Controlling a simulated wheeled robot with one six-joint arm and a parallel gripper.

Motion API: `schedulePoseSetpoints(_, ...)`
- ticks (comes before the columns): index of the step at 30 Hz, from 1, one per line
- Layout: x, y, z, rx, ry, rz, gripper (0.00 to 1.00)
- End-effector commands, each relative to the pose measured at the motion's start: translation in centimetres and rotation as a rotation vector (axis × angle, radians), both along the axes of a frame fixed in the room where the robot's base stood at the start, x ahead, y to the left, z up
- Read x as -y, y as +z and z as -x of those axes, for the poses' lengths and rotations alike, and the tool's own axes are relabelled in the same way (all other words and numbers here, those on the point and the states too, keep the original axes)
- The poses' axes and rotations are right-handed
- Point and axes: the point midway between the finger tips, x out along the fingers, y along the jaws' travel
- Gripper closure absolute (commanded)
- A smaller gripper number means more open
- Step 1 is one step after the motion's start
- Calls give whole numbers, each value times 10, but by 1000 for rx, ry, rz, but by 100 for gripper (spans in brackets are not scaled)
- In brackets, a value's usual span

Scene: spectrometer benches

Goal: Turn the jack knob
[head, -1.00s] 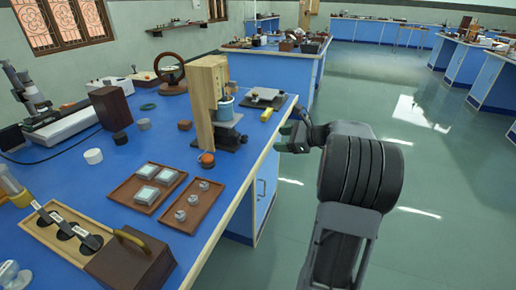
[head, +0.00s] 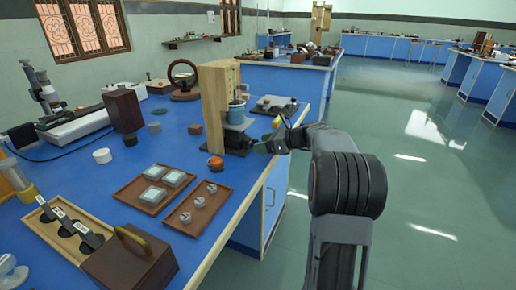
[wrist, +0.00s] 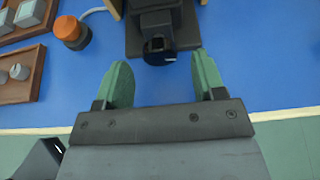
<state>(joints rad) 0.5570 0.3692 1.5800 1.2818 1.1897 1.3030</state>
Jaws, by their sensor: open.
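The dark lab jack (head: 236,139) stands near the bench's right edge, in front of a wooden frame, with a blue vessel (head: 236,112) above it. In the wrist view the jack (wrist: 160,18) is at the top, and its round dark knob (wrist: 159,50) faces my gripper. My gripper (wrist: 162,68) is open, with its two green fingers apart and nothing between them. The knob lies just beyond the fingertips, roughly centred between them. In the head view my gripper (head: 268,143) is just right of the jack, at the bench edge; the knob is hard to make out there.
An orange-topped object (head: 215,161) stands left of the jack, also in the wrist view (wrist: 70,31). Wooden trays (head: 192,206) with small pieces lie nearer. The wooden frame (head: 214,105) rises behind the jack. The floor right of the bench is open.

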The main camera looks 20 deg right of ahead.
Motion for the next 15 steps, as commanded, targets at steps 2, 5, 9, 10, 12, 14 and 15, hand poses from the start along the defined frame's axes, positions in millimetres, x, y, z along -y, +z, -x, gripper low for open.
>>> schedulePoseSetpoints(2, -6, -5, -7, 0, 2, 0, 37)
schedulePoseSetpoints(5, -11, -8, -12, 0, 1, 0, 37)
schedulePoseSetpoints(9, -15, -9, -16, 0, 0, 0, 37)
schedulePoseSetpoints(10, -15, -9, -16, 0, 0, 0, 37)
schedulePoseSetpoints(12, -16, -9, -17, 0, 0, 0, 37)
schedulePoseSetpoints(14, -16, -9, -17, 0, 0, 0, 37)
schedulePoseSetpoints(15, -16, -9, -17, 0, 0, 0, 37)
